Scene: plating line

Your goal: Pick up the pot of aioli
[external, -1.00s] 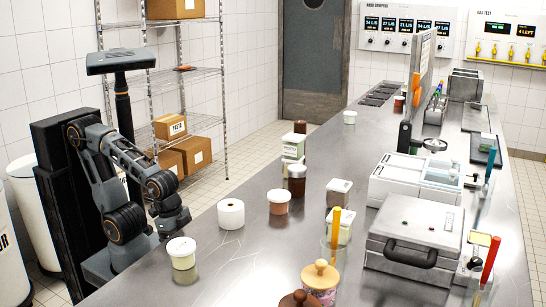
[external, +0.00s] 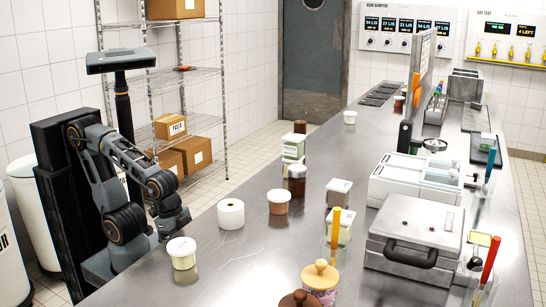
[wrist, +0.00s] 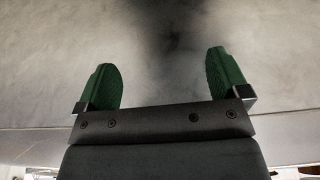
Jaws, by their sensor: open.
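Several small pots stand on the steel counter in the external view, and no label reading aioli can be made out. A cream pot with a white lid (external: 183,253) stands near the counter's left edge and could be the aioli. A terracotta-coloured pot with a pale lid (external: 279,201) stands farther back. Another small pale pot (external: 350,117) stands far down the counter. My gripper (external: 172,222) is low at the counter's left edge, behind and apart from the cream pot. In the wrist view its two green fingers (wrist: 163,85) are spread, with nothing between them.
A dark jar (external: 297,180) and labelled tubs stand behind. A wooden-lidded jar (external: 320,281) is at the front. A press with a black handle (external: 415,240) takes up the right. The counter's middle is largely clear.

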